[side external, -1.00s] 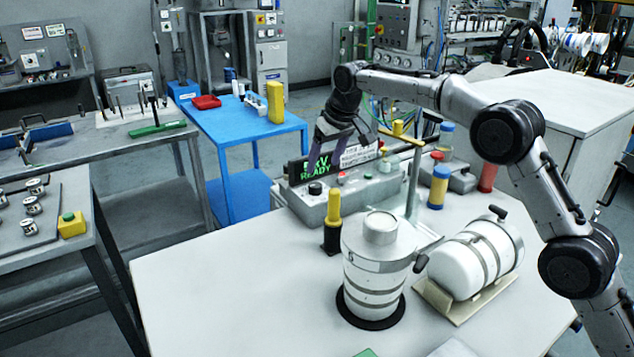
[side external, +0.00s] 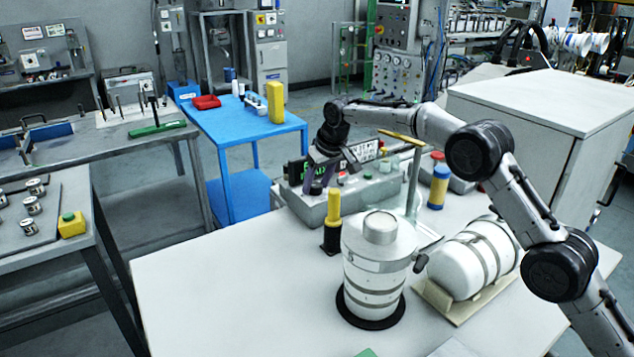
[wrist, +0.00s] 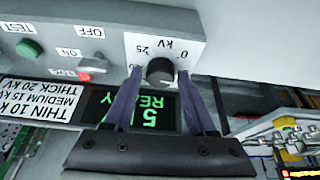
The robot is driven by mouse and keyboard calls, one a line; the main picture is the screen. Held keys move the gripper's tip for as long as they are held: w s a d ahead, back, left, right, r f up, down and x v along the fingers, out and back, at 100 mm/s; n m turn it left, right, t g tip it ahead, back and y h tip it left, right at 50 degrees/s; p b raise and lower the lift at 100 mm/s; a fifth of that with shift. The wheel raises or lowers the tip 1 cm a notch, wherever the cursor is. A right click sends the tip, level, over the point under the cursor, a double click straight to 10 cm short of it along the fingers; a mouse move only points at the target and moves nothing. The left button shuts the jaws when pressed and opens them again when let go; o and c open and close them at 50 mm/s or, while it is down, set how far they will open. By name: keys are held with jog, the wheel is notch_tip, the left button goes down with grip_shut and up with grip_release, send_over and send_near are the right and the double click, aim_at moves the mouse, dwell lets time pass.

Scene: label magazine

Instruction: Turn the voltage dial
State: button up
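The voltage dial (wrist: 160,71) is a black round knob on a white plate (wrist: 141,46) marked kV in the wrist view. My gripper (wrist: 160,74) has its two purple fingers on either side of the dial, with visible gaps. It is open and holds nothing. In the side view my gripper (side external: 318,182) is low at the grey control box (side external: 357,198) and hides the dial. A dark display (wrist: 152,108) with green characters, including a 5, shows between the fingers, partly covered.
A red button (wrist: 85,77) and a green button (wrist: 29,48) are on the panel beside the dial. A yellow-topped black post (side external: 333,205) stands in front of the box, near a metal canister (side external: 378,270) and a white cylinder (side external: 468,262) on a cradle.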

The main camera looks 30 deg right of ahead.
grip_shut()
jog(key=shift+n, duration=0.3)
jog(key=n, duration=0.1)
jog(key=n+y, duration=0.1)
jog(key=n, duration=0.1)
jog(key=n+y, duration=0.1)
jog(key=n, duration=0.1)
jog(key=shift+d+g, duration=0.25)
jog(key=shift+g, duration=0.05)
jog(key=n+g+y, duration=0.1)
jog(key=n, duration=0.4)
jog(key=shift+w, duration=0.1)
jog(key=shift+g, duration=0.3)
jog(key=shift+o, duration=1.8)
grip_release()
